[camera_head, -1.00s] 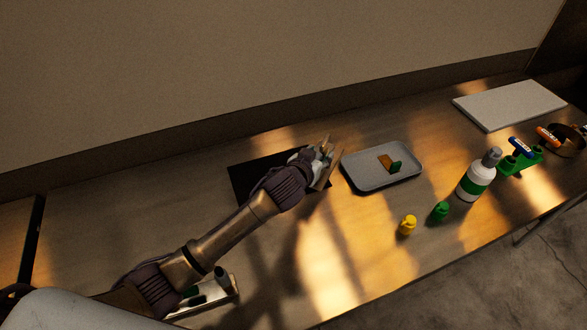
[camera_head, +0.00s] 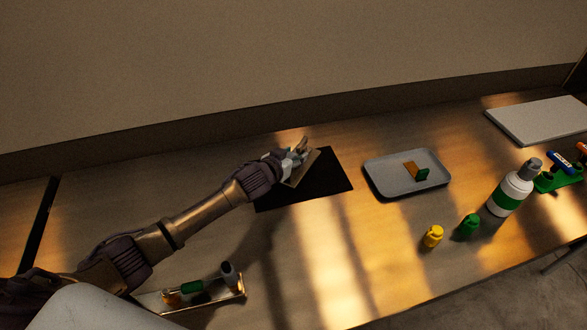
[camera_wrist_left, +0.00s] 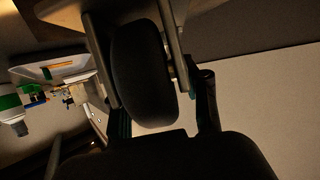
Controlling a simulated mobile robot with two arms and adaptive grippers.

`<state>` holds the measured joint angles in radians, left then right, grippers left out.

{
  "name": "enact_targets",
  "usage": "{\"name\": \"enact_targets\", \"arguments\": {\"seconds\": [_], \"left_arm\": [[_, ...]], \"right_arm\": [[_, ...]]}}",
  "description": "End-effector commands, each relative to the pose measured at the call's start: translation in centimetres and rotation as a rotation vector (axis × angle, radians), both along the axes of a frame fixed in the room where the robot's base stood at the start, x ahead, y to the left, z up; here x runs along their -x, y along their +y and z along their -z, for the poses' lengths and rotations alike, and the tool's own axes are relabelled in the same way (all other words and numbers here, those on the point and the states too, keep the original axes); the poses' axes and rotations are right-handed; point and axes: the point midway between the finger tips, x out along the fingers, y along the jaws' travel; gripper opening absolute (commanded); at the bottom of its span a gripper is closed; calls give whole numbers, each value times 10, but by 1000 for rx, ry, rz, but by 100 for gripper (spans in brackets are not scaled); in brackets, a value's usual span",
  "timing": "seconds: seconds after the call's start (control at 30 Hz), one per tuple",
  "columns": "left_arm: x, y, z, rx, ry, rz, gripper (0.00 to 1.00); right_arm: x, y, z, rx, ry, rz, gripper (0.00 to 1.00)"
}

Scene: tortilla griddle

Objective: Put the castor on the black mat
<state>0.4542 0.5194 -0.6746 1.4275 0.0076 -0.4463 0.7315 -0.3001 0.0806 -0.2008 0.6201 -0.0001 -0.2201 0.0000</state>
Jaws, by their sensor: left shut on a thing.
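The castor (camera_wrist_left: 143,75) shows in the left wrist view as a dark, rounded wheel between the fingers. My left gripper (camera_head: 302,158) is shut on it; in the head view the castor is mostly hidden by the fingers. The black mat (camera_head: 330,176) lies flat on the table. My left gripper is over the mat's left, rear part; I cannot tell whether the castor touches the mat. My right gripper is not in view.
A grey tray (camera_head: 383,184) holding a small brown and green item stands right of the mat. Yellow (camera_head: 432,238) and green (camera_head: 469,225) small bottles and a white bottle (camera_head: 508,192) stand farther right. A narrow tray (camera_head: 234,293) with items is at front left.

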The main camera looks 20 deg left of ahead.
Motion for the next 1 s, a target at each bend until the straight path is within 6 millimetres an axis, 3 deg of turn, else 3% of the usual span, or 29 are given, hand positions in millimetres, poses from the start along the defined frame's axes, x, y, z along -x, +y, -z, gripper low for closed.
{"name": "enact_targets", "arguments": {"seconds": [0.27, 0.7, 0.73, 0.87, 1.0], "left_arm": [[0, 0, 37, -1, -3, 2, 0], [0, -1, 40, 1, -3, 1, 0], [0, 0, 42, 0, 1, 0, 48], [0, 0, 41, -1, 1, 0, 69], [0, 0, 41, -1, 1, 0, 71]], "right_arm": [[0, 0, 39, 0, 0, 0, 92], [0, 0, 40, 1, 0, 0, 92], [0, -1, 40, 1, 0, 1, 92], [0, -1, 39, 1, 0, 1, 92], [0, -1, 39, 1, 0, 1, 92]]}}
